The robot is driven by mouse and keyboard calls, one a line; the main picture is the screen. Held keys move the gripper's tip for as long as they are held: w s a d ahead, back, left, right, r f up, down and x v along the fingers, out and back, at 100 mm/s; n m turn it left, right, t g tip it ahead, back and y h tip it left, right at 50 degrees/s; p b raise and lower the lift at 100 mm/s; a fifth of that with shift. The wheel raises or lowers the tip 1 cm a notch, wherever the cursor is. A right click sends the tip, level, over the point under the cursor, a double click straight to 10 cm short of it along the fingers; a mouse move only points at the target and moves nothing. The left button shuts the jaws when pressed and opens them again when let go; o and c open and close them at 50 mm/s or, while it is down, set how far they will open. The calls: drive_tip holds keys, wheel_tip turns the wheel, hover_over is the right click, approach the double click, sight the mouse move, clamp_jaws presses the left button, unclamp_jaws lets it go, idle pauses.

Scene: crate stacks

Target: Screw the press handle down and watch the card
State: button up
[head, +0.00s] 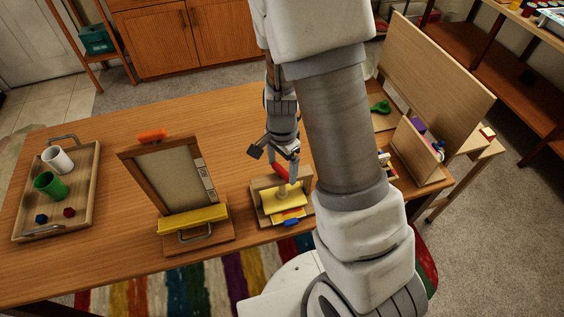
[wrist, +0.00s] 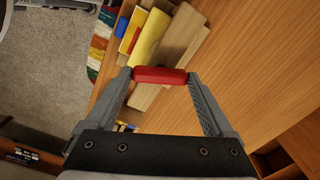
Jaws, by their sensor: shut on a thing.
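The press (head: 268,211) stands near the front edge of the table, a small wooden frame with a yellow plate (head: 284,198). Its red handle (wrist: 160,75) lies crosswise between the fingertips of my gripper (wrist: 160,76) in the wrist view. My gripper also shows above the press in the head view (head: 285,160), shut on the red handle. A yellow card (head: 288,214) sticks out at the front of the press, below the plate. How much of the card lies under the plate is hidden.
A blue item (head: 291,222) lies just in front of the press. To the left stand a framed board (head: 172,178) with a yellow bar and a wooden tray (head: 85,205) with cups. A wooden panel (head: 440,80) stands at right. The table behind the press is clear.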

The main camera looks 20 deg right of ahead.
sight(282, 170)
drive_tip(key=shift+r+m+p, duration=0.1)
drive_tip(key=shift+m+p, duration=0.7)
drive_tip(key=shift+m, duration=1)
drive_tip(key=o, duration=1.1)
wheel_tip(282, 170, up, 17)
drive_tip(key=p, duration=0.3)
drive_tip(key=shift+r+p, duration=0.2)
drive_tip(key=shift+p, duration=0.15)
